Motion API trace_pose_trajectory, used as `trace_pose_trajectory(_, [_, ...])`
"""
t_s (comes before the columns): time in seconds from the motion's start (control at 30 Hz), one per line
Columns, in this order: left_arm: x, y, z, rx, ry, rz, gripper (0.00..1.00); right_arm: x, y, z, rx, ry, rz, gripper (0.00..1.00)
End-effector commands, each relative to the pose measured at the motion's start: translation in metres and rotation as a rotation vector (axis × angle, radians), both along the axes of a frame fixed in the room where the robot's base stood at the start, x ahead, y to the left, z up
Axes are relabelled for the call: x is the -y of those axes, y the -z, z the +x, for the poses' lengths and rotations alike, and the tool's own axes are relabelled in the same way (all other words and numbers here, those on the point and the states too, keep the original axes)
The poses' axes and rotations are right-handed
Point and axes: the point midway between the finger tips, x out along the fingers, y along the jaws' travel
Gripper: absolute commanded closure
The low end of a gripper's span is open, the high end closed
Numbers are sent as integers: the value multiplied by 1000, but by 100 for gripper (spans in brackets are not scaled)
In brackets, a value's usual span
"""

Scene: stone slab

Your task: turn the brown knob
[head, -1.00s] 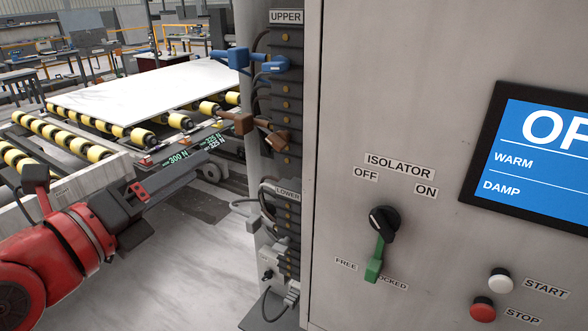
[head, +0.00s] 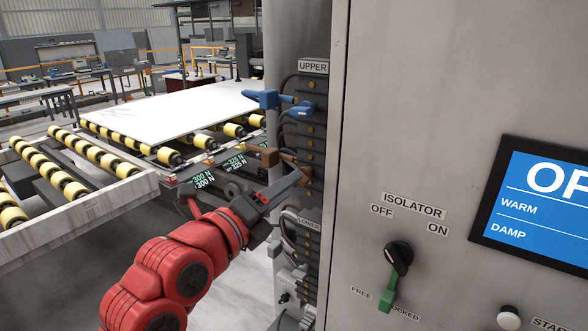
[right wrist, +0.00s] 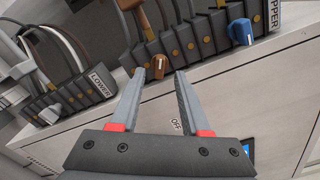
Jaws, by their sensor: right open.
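The brown knob (right wrist: 158,63) shows in the right wrist view on a row of dark blocks, with a pale mark on its face. It appears between the fingertips of my right gripper (right wrist: 160,73), just beyond them. The jaws are open and empty, and I see no contact. In the head view my right gripper (head: 300,177) reaches to the terminal column at the cabinet's left side and largely covers the knob. A brown fitting (head: 269,157) shows just left of it. My left gripper is not in view.
A blue knob (right wrist: 240,32) sits farther along the same row, near the UPPER label. Cables and the LOWER block (right wrist: 68,92) are at left. The cabinet (head: 420,110) carries an isolator handle (head: 396,262) and a screen (head: 545,198). A roller table bears a white slab (head: 175,108).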

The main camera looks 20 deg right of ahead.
Motion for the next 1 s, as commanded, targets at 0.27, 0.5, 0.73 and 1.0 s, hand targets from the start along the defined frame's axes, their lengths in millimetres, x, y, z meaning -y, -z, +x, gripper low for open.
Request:
trace_pose_trajectory(0.27, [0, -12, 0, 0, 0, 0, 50, 22, -1, 17, 1, 0, 1, 54])
trace_pose_trajectory(0.5, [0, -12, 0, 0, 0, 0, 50, 23, 0, 19, 1, -1, 1, 54])
trace_pose_trajectory(0.73, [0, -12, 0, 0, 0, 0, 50, 23, 0, 19, 1, -1, 1, 86])
trace_pose_trajectory(1.0, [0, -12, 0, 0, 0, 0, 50, 23, 0, 19, 0, 0, 1, 100])
